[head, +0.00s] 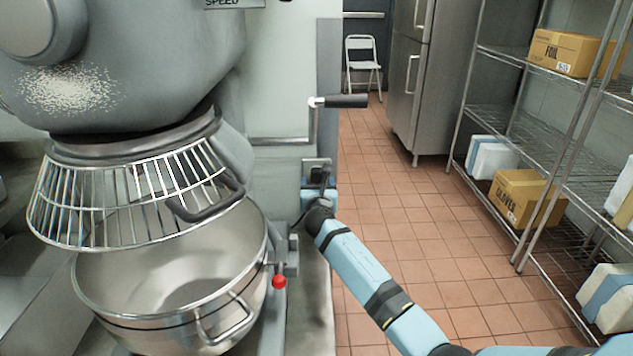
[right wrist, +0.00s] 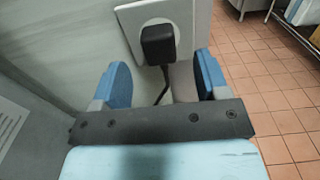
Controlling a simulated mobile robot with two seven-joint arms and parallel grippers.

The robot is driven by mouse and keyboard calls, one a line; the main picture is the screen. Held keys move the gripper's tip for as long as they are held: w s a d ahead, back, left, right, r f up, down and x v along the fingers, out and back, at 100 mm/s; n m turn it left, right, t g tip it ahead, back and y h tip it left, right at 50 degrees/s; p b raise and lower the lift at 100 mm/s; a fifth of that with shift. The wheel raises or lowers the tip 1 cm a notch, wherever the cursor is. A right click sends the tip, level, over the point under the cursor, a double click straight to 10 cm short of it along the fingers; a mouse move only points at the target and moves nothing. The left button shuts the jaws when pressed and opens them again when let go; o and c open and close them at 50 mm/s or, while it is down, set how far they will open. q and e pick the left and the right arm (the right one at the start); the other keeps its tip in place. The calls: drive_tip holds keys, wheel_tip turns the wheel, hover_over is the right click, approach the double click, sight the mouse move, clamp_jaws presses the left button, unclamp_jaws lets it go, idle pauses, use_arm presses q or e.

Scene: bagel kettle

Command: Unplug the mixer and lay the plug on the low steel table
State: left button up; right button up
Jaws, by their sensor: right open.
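The black plug (right wrist: 158,45) sits in a pale wall outlet (right wrist: 128,12) in the right wrist view, its dark cord hanging down. In the head view the plug (head: 316,177) shows small on the side of the grey wall end, right of the mixer (head: 120,65). My right gripper (right wrist: 162,80) is open, its two blue fingers on either side below the plug and apart from it. It also shows in the head view (head: 320,195), just below the outlet. The low steel table cannot be made out for certain. My left gripper is not in view.
The mixer's wire guard (head: 130,195) and steel bowl (head: 170,280) stand left of my right arm. A red knob (head: 279,282) and a crank handle (head: 345,101) stick out nearby. Wire shelving (head: 540,150) with boxes lines the right; the tiled floor between is clear.

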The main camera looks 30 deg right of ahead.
sight(317, 178)
drive_tip(key=shift+x, duration=2)
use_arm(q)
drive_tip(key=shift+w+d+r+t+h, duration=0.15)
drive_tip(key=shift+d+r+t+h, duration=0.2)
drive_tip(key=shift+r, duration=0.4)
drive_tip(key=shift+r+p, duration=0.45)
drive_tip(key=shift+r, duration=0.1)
use_arm(e)
clamp_jaws()
drive_tip(key=shift+p+v, duration=1)
drive_tip(key=shift+v, duration=0.3)
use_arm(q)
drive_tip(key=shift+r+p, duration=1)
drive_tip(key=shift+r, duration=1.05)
use_arm(e)
drive_tip(key=shift+v, duration=1.7)
